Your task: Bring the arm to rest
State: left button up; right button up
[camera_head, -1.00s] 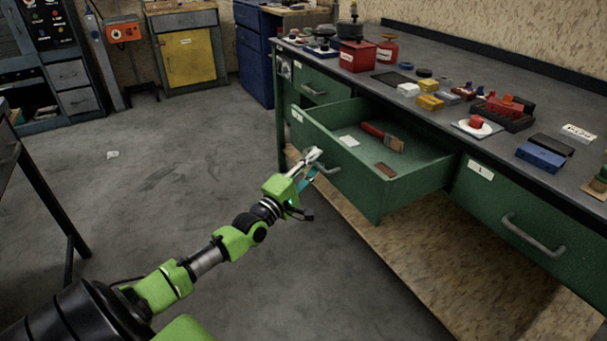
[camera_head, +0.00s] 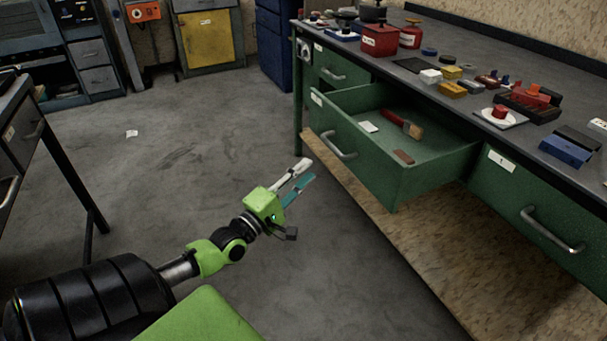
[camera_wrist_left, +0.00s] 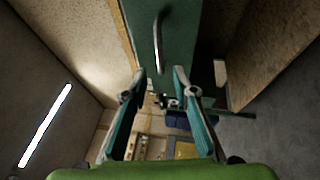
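My left gripper (camera_head: 297,180) is open and empty, in mid-air over the floor in the head view. It is left of and apart from the open green drawer (camera_head: 398,187) and its metal handle (camera_head: 342,146). In the left wrist view its two fingers (camera_wrist_left: 160,108) are spread with nothing between them. A handle (camera_wrist_left: 158,42) shows beyond them on a green front. My green and black left arm comes in from the lower left. My right gripper is in neither view.
The green workbench (camera_head: 487,80) carries several items, including a red pot (camera_head: 380,40) and a blue box (camera_head: 566,151). The open drawer holds a brush (camera_head: 402,124). A desk (camera_head: 20,125) stands at the left.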

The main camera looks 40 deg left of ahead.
pick_arm(q)
jog(key=shift+d, duration=0.1)
dwell(0.4)
